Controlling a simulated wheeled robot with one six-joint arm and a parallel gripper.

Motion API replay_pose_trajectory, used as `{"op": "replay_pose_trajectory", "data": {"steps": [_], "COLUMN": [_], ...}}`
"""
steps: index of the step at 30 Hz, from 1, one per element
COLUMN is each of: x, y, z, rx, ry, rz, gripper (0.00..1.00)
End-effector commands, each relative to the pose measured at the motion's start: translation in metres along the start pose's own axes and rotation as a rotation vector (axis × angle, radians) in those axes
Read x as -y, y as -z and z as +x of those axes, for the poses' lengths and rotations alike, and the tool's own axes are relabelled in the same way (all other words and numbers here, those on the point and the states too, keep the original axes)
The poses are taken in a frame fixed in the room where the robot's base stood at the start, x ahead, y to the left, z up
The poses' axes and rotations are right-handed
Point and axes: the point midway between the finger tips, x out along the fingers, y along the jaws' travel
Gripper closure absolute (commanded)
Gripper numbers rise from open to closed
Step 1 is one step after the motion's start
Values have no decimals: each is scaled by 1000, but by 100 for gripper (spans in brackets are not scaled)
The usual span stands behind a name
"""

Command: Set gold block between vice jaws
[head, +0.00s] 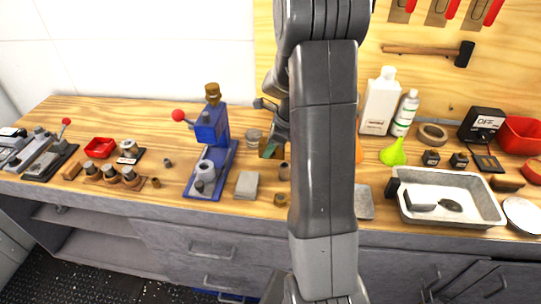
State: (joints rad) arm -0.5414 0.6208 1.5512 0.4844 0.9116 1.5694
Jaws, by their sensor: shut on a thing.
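My gripper (276,138) hangs over the middle of the bench, partly hidden by my own arm. It is shut on a small block (268,151), which I take to be the gold block; it looks dull gold-brown with a greenish face and is partly hidden. The block appears a little above the bench top, but its exact height is hard to tell. A low grey vice-like fixture (45,158) with a red-knobbed lever stands at the far left of the bench, well apart from my gripper. Its jaw gap is too small to make out.
A blue press (212,130) with a red-knobbed lever stands between the gripper and the left fixture. A red tray (99,147) and a holder with several cylinders (112,174) lie further left. A metal tray (452,190) and bottles (380,100) stand right.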

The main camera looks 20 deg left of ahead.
Motion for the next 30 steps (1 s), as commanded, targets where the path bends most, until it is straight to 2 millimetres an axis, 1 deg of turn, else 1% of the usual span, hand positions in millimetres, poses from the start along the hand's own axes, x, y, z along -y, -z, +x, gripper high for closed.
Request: {"op": "replay_pose_trajectory", "data": {"steps": [9,20,21,22,30], "x": [0,0,0,0,0], "y": [14,16,16,16,15], "z": [33,37,37,37,36], "rx": [-1,0,-1,-1,-1], "ry": [-1,0,0,0,0], "rz": [1,0,0,0,0], "gripper": [100,100,65,62,62]}}
